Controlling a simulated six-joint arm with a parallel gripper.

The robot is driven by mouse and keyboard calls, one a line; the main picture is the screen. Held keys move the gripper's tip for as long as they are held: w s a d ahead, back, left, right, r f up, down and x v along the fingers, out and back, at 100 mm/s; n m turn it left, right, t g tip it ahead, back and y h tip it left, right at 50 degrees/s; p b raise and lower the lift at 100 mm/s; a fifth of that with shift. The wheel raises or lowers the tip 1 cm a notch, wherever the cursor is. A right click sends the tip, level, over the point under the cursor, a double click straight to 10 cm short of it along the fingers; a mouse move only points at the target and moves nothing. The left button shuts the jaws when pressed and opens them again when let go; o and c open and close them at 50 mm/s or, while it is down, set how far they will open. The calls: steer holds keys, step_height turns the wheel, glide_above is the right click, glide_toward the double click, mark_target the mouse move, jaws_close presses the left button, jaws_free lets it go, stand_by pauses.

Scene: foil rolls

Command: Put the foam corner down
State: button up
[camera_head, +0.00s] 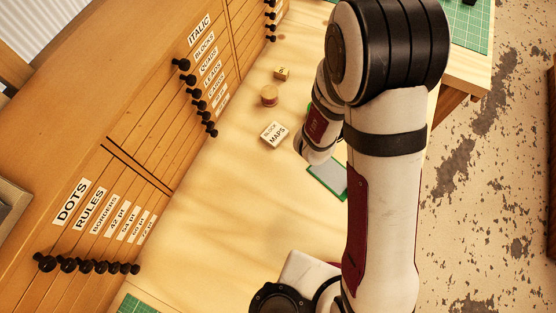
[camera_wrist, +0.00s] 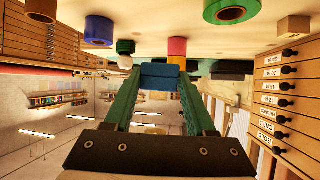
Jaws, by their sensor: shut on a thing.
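In the wrist view, which looks upside down, a small blue block (camera_wrist: 160,76), which I take to be the foam corner, sits between the tips of my green-fingered gripper (camera_wrist: 160,84). The gripper is shut on it. The table surface lies along the top of this view, and I cannot tell whether the block touches it. In the head view my own arm hides the gripper and the block.
A block marked MAPS (camera_head: 273,135), a round wooden piece (camera_head: 269,95) and a small cube (camera_head: 282,73) stand on the table. A green-edged panel (camera_head: 328,181) lies beside my arm. Drawers (camera_head: 140,150) line the left. A green roll (camera_wrist: 232,10) and a blue roll (camera_wrist: 98,30) stand nearby.

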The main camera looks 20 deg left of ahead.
steer(key=s+a+f, duration=0.1)
steer(key=s+a, duration=0.4)
steer(key=s, duration=0.5)
steer(key=s+a, duration=0.6)
steer(key=s, duration=0.5)
steer(key=shift+a+f+n, duration=0.3)
steer(key=shift+f, duration=0.05)
steer(key=f, duration=0.5)
steer(key=s+f, duration=0.1)
steer(key=f, duration=0.2)
steer(key=shift+d, duration=0.1)
steer(key=shift+f, duration=0.1)
steer(key=o, duration=1.3)
